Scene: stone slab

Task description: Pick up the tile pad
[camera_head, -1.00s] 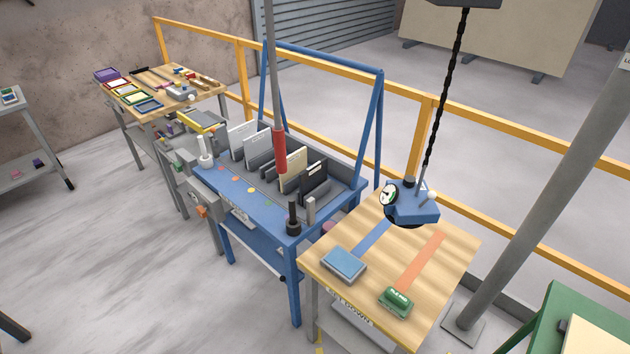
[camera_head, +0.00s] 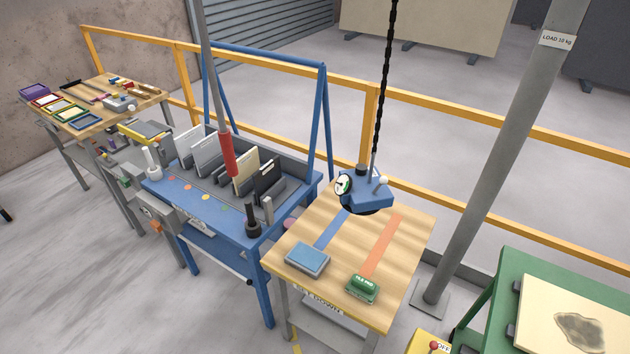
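A small green pad with pale lettering (camera_head: 362,288) lies at the front edge of a wooden-topped table, at the near end of an orange strip. It appears to be the tile pad, but the lettering is too small to read surely. A blue flat block (camera_head: 307,258) lies to its left, at the near end of a blue strip. Neither of my grippers is in view, and nothing touches the green pad.
The wooden table (camera_head: 400,240) also has a blue device with a gauge (camera_head: 368,198) at its back, under a hanging chain. A blue rack table (camera_head: 190,210) with upright slabs stands left. A grey post (camera_head: 490,180) and a green stand (camera_head: 500,290) are right.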

